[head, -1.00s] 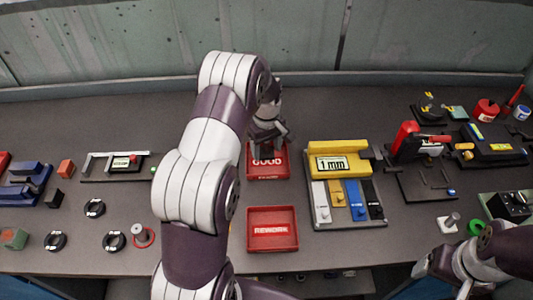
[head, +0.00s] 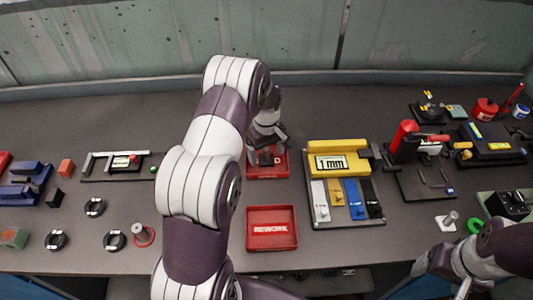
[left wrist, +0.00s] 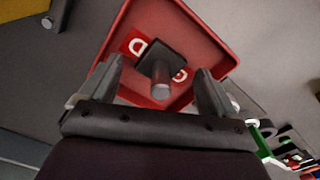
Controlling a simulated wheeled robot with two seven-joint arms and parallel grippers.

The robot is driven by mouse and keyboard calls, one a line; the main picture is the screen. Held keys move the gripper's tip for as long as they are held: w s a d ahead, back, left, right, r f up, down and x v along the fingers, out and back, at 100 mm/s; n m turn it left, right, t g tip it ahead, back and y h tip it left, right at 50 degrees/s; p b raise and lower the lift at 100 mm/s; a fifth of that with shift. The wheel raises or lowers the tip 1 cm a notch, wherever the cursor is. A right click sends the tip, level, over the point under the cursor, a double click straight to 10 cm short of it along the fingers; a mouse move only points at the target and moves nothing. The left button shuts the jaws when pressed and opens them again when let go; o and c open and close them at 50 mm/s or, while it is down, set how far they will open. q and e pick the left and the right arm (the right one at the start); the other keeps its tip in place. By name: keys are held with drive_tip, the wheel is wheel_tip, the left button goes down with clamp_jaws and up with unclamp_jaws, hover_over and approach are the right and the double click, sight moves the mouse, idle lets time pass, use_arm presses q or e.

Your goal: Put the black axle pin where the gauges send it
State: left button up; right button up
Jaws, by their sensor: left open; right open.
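The black axle pin, a black square flange with a grey shaft (left wrist: 161,72), is in the red GOOD tray (head: 281,172), between my left gripper's fingers. It seems to stand on its flange, shaft toward the wrist camera, partly covering the label. My left gripper (left wrist: 161,88) is open, with gaps on both sides of the pin; in the head view it is over the tray (head: 266,150). A yellow gauge (head: 338,147) reads "1 mm". My right gripper (head: 442,277) is open at the lower right, away from the trays.
The red REWORK tray (head: 271,212) is empty in front of the GOOD tray. Several black rings (head: 95,207) and a pin on a red ring (head: 139,232) are at the left. A pin with a white base (head: 448,220) and a red-handled press (head: 404,138) are at the right.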

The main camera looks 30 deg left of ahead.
sight(266, 149)
use_arm(q)
wheel_tip(266, 149, up, 10)
drive_tip(key=shift+r, duration=0.15)
drive_tip(key=shift+s+d+r, duration=0.1)
drive_tip(key=shift+r, duration=0.25)
drive_tip(key=s+d+m, duration=0.6)
drive_tip(key=s, duration=0.3)
drive_tip(key=s+d+m+t, duration=0.1)
drive_tip(key=s+d+m, duration=0.4)
drive_tip(key=s, duration=0.5)
drive_tip(key=shift+s+d+r+m, duration=0.15)
drive_tip(key=shift+s+d+m, duration=0.15)
drive_tip(key=shift+d+m, duration=0.1)
